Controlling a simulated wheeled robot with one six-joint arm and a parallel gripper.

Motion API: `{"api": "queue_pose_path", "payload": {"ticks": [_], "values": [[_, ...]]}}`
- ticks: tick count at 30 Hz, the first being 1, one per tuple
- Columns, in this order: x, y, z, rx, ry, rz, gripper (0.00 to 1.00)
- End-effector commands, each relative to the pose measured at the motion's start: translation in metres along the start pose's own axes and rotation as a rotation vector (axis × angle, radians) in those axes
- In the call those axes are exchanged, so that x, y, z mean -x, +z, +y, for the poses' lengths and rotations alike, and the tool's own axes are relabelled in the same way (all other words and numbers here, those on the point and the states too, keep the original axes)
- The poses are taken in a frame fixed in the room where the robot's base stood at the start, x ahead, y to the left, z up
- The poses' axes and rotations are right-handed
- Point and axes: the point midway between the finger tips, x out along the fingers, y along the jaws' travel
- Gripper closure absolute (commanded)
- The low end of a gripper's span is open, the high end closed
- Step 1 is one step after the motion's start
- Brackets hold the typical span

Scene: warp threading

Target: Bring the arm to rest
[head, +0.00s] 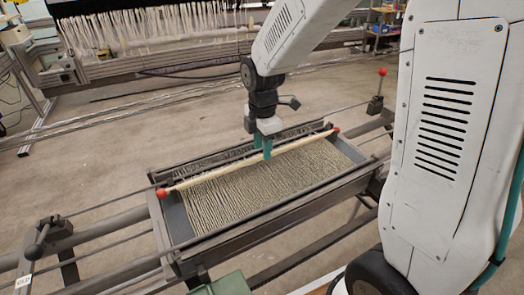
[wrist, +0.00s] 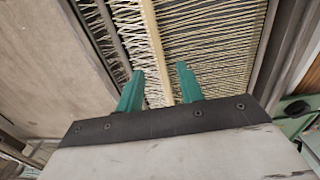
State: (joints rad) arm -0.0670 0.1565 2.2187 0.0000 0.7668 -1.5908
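My gripper (head: 262,147) is above the middle of a pale rod (head: 215,173) with red ball ends, pointing down. The rod lies slantwise across a dark-framed tray (head: 165,222) of pale warp threads (head: 290,177). In the wrist view, my gripper's two green fingers (wrist: 157,80) are spread apart. The rod also shows there (wrist: 156,45), running between the fingertips, with a gap on each side. I cannot tell how far the fingertips are above the rod. The threads fill the tray on both sides of the rod.
Dark bars run along the tray's long sides, with a lever with a red knob (head: 382,75) at the right and a dark handle (head: 40,240) at the left. A loom with hanging white threads (head: 150,25) stands behind. Open floor (head: 110,140) lies between.

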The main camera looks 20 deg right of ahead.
Motion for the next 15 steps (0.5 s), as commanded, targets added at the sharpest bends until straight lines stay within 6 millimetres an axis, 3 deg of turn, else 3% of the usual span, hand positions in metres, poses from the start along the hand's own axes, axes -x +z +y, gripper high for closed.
{"api": "queue_pose_path", "payload": {"ticks": [6,15], "values": [[0.038,0.000,0.001,0.000,0.004,0.000,0.63],[0.056,0.000,0.000,-0.002,0.001,0.000,0.63]]}}
